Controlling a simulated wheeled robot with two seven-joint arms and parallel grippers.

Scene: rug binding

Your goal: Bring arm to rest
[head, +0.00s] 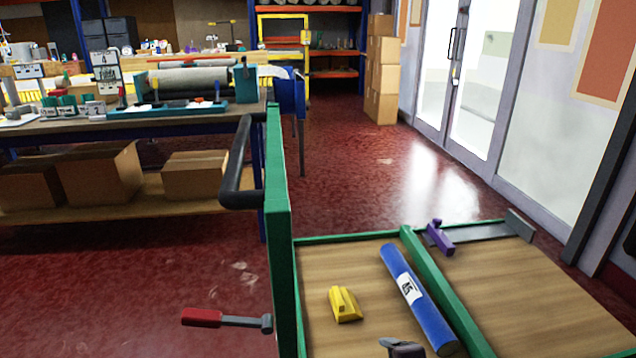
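Neither of my grippers shows in the head view, and no arm can be made out. Close in front at the lower right is a wooden tray top with green edges (322,240). A blue roll with a white label (398,278) lies on it, along the left side of a green divider (432,277). A yellow block-like tool (344,305) lies left of the roll. A purple tool (439,237) sits at the far edge, right of the divider. A grey and dark red item (402,348) is cut off by the bottom edge.
A tall green panel (279,220) with a black handle (234,165) stands at the tray's left. A red-handled lever (203,318) sticks out beside it. A workbench (190,114) with cartons below stands left. Stacked boxes (381,70) and glass doors are behind. Red floor (345,180) is clear between.

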